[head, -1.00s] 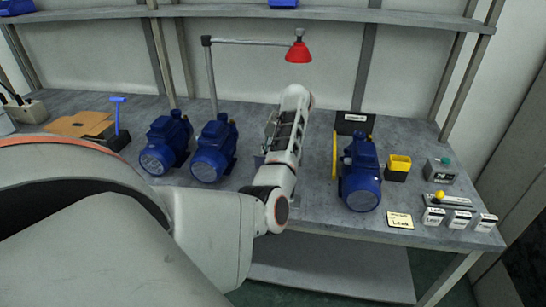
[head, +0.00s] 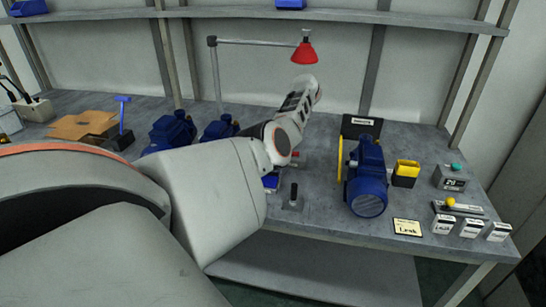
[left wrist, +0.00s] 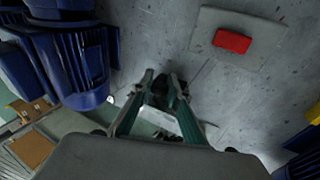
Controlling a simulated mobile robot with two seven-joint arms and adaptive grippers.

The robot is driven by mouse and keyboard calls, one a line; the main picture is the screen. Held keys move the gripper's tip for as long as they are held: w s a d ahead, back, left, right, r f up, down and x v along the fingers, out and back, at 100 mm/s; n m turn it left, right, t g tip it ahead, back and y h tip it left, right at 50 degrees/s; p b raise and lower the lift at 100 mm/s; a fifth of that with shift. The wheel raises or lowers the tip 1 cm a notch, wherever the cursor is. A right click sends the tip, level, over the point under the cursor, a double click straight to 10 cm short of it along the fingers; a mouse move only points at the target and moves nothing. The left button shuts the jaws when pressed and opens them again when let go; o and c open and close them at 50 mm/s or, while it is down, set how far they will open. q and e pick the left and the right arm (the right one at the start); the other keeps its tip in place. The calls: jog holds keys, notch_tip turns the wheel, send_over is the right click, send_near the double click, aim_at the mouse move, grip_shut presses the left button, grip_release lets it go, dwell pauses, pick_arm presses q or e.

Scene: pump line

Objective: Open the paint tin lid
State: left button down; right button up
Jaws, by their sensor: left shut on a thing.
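I cannot make out a paint tin or a lid in either view. In the left wrist view my left gripper (left wrist: 160,77) has its two teal-padded fingers drawn together at the tips on a small dark thing (left wrist: 176,92). The fingers hide much of it and I cannot tell what it is. A pale piece (left wrist: 160,121) shows between the fingers. In the head view my left arm crosses the bench and hides the gripper. My right gripper is not in view.
Blue pumps (head: 172,131) stand left of my arm; another (head: 366,178) stands right. A small block with a dark upright handle (head: 293,197) sits near the bench's front edge. A red block (left wrist: 232,41) lies on a grey plate. A red lamp (head: 304,53) hangs above.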

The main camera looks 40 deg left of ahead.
pick_arm(q)
jog(key=shift+w, duration=0.1)
dwell(0.7)
jog(key=c, duration=2)
grip_release()
jog(key=shift+c, duration=0.2)
jog(key=shift+o, duration=0.4)
jog(key=shift+a, duration=0.1)
notch_tip(320, 180, up, 10)
jog(key=shift+f, duration=0.1)
